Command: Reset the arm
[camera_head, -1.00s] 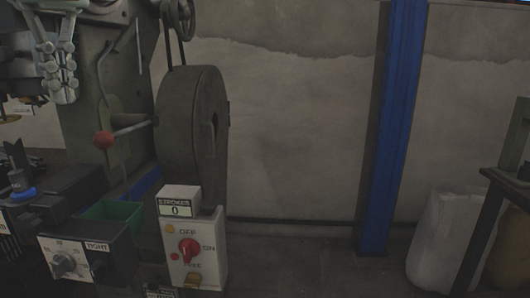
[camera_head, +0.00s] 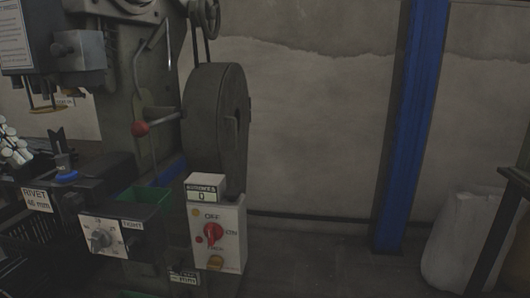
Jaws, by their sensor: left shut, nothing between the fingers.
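My left gripper (camera_head: 14,147) shows at the left edge of the view, partly cut off by the frame. Its pale grey fingers are shut with nothing seen between them. It is beside the dark press bed with the blue knob (camera_head: 64,174), left of the rivet press (camera_head: 122,100). It is well apart from the press's lever with the red ball (camera_head: 140,129). My right gripper is not in view.
A white control box (camera_head: 219,238) with a red switch, a stroke counter (camera_head: 203,193) and a dial box (camera_head: 108,240) stand in front. A large wheel (camera_head: 213,115) is behind. A blue post (camera_head: 412,120) and white sack (camera_head: 457,240) are right; floor between is clear.

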